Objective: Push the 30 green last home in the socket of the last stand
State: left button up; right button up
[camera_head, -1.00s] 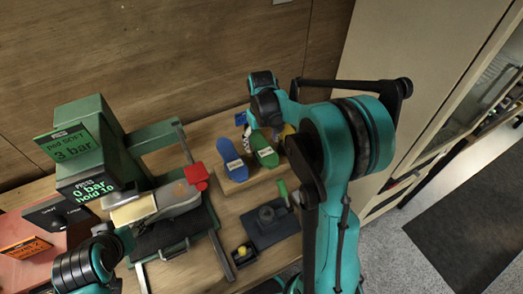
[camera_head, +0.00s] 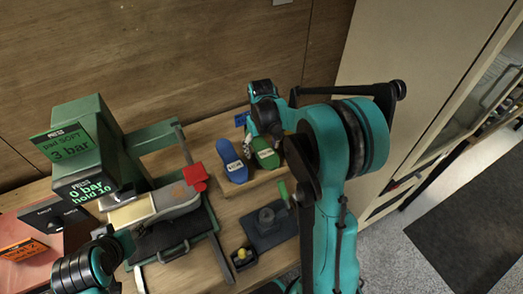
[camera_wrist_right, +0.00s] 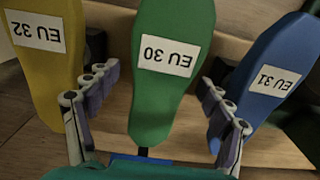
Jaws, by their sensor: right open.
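The green last (camera_head: 266,153), labelled EU 30 in the right wrist view (camera_wrist_right: 152,95), lies in a wooden rack between the blue EU 31 last (camera_wrist_right: 275,75) and the yellow EU 32 last (camera_wrist_right: 42,60). My right gripper (camera_wrist_right: 155,80) is open, with one finger on each side of the green last's narrower end and gaps to both. In the head view my right gripper (camera_head: 265,128) is over the green last and partly covers it. A dark plate with a round grey post (camera_head: 268,222), apparently the last stand, is on the table in front; its socket is not clear.
The blue last (camera_head: 231,160) is close beside the right gripper. The green press (camera_head: 85,145) and a clamped grey shoe (camera_head: 178,200) with a red block (camera_head: 196,177) stand left. A small black box with a yellow knob (camera_head: 243,256) is near the front. My left arm (camera_head: 85,268) is at lower left.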

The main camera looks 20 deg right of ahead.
jog(key=c, duration=1.7)
jog(key=shift+o, duration=0.2)
jog(key=shift+r, duration=0.1)
